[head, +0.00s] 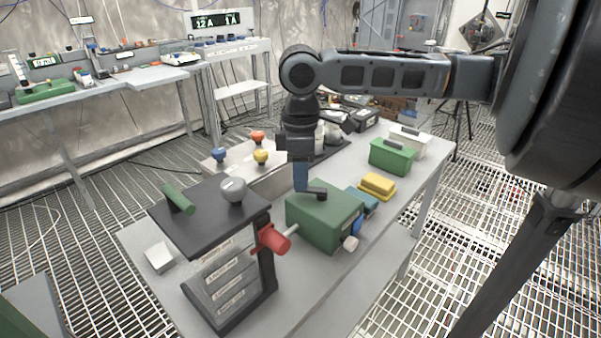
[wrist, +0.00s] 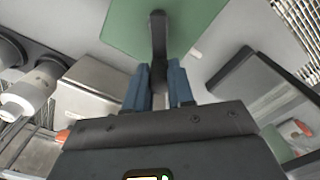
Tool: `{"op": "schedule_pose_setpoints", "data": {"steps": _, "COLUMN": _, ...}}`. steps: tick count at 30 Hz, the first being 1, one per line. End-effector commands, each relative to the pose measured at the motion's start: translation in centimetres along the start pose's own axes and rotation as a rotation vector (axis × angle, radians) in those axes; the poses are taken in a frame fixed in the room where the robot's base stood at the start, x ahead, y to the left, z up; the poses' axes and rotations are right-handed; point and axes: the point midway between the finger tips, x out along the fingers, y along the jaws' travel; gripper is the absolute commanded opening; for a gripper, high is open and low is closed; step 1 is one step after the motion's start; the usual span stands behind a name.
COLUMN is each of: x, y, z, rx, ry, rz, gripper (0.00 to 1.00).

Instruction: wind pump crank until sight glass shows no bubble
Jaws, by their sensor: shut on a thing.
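The pump is a green box (head: 318,222) on the grey table, and its green top shows in the wrist view (wrist: 120,28). A dark crank (head: 317,194) lies across the top; its arm also shows in the wrist view (wrist: 158,38). My gripper (head: 301,182) points down over the pump, with its blue fingers (wrist: 158,82) shut on the crank's handle end. The fingers hide most of the handle. I cannot make out a sight glass or a bubble; a blue part (head: 357,225) and a pale knob (head: 351,243) sit on the pump's right side.
A yellow block (head: 377,186), a green bin (head: 392,156) and a white bin (head: 407,141) stand behind to the right. Colored knobs (head: 260,156) stand behind to the left.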

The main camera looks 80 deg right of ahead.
Motion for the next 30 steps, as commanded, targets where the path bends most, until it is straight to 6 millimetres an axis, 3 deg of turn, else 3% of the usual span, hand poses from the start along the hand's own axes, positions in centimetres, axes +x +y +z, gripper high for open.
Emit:
{"op": "schedule_pose_setpoints", "data": {"steps": 10, "x": -0.2, "y": 0.3, "z": 0.0, "rx": 0.077, "ry": 0.001, "rz": -0.002, "gripper": 0.0}}
{"op": "schedule_pose_setpoints", "data": {"steps": 30, "x": -0.2, "y": 2.1, "z": 0.9, "rx": 0.509, "ry": 0.003, "rz": -0.002, "gripper": 0.0}}
